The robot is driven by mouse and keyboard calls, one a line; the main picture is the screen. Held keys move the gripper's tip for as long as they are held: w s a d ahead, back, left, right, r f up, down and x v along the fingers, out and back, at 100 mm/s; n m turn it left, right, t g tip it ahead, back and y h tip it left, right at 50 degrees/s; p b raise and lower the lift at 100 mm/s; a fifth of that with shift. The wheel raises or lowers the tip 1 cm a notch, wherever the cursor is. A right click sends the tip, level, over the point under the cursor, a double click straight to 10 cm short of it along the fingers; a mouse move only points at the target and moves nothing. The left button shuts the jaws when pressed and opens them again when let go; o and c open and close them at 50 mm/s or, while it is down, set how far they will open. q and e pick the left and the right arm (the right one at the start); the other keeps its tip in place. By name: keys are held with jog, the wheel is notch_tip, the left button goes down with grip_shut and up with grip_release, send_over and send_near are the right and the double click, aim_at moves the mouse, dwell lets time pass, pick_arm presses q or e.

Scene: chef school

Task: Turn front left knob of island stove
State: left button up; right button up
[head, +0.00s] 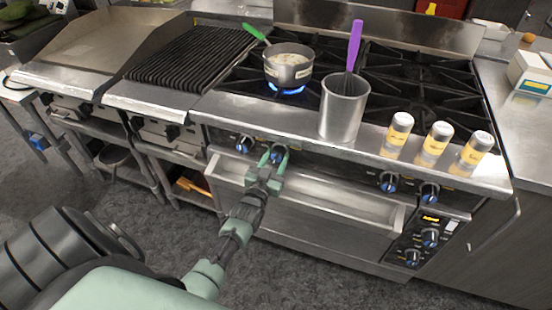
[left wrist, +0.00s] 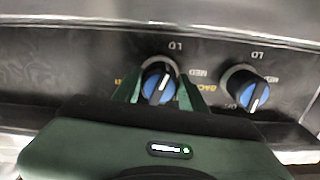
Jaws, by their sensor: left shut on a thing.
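The island stove (head: 330,150) has two blue-faced knobs on the left of its front panel. My left gripper (head: 272,158) is shut on the right one of these two, with a finger on either side. In the left wrist view this gripped knob (left wrist: 158,85) sits between the green fingers, its white pointer line slightly tilted. The other knob of the pair (head: 244,143) is free; it shows at the right of the left wrist view (left wrist: 247,90), where the panel lettering is upside down. My right gripper is not in view.
A saucepan (head: 288,72) with a green-handled utensil stands over a lit blue flame. A metal canister (head: 343,112) holding a purple-handled whisk and three yellow-labelled shakers (head: 434,142) stand along the stove's front edge. A long metal front tray (head: 330,196) juts out below the knobs.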

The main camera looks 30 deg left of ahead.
pick_arm(q)
jog(key=o, duration=1.3)
jog(key=shift+f, duration=0.2)
jog(key=shift+c, duration=0.2)
jog(key=shift+o, duration=0.5)
jog(key=shift+r, duration=0.15)
jog(key=v, duration=0.8)
jog(key=shift+w+a, duration=0.1)
